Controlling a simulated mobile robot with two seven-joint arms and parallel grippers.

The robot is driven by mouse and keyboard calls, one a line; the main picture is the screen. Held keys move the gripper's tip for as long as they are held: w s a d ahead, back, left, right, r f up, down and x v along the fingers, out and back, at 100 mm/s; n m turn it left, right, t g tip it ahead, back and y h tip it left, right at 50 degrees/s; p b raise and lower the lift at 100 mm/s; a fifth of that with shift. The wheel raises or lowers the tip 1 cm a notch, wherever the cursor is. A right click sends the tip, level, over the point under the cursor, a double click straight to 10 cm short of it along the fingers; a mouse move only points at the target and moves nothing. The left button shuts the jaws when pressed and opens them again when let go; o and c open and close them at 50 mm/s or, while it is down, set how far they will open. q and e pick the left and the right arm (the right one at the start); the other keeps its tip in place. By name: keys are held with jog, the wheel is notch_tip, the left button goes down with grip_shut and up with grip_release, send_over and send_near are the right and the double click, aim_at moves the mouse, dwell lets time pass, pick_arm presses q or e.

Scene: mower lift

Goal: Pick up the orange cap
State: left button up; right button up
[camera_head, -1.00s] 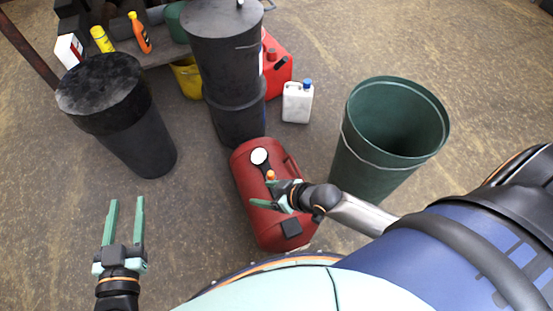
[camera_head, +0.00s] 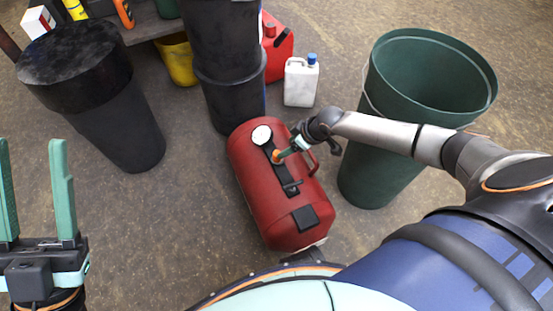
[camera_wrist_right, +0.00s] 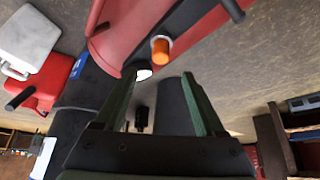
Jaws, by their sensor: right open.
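The orange cap (camera_head: 277,156) sits on top of a red tank (camera_head: 270,205), on its dark strip beside a white round gauge (camera_head: 262,135). It also shows in the right wrist view (camera_wrist_right: 160,50), just beyond the open fingertips. My right gripper (camera_head: 285,154) is close beside the cap, coming in from the right; in the wrist view its two green fingers (camera_wrist_right: 158,75) are apart with nothing between them. Whether a finger touches the cap I cannot tell. My left gripper (camera_head: 32,143) is open and empty at the far left.
A green bin (camera_head: 365,165) stands right of the tank, under my right arm. Black barrels (camera_head: 230,100) and a white jug (camera_head: 300,82) stand behind it. A black bin (camera_head: 120,125) is at the left. The floor between left bin and tank is clear.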

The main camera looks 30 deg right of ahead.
aim_at(277, 153)
jog(key=b+x, duration=0.1)
jog(key=x, duration=0.2)
jog(key=shift+a+f, duration=0.1)
jog(key=shift+f, duration=0.05)
jog(key=b+x, duration=0.3)
jog(key=x, duration=0.1)
jog(key=shift+f, duration=0.1)
jog(key=shift+w+a+f+b, duration=0.15)
jog(key=shift+w+f+b, duration=0.15)
jog(key=shift+f+b, duration=0.15)
pick_arm(q)
notch_tip(277, 153, down, 6)
jog(key=shift+w+d+f, duration=0.15)
jog(key=shift+w+d, duration=0.05)
jog(key=shift+d, duration=0.15)
pick_arm(e)
jog(key=shift+r, duration=0.1)
grip_shut()
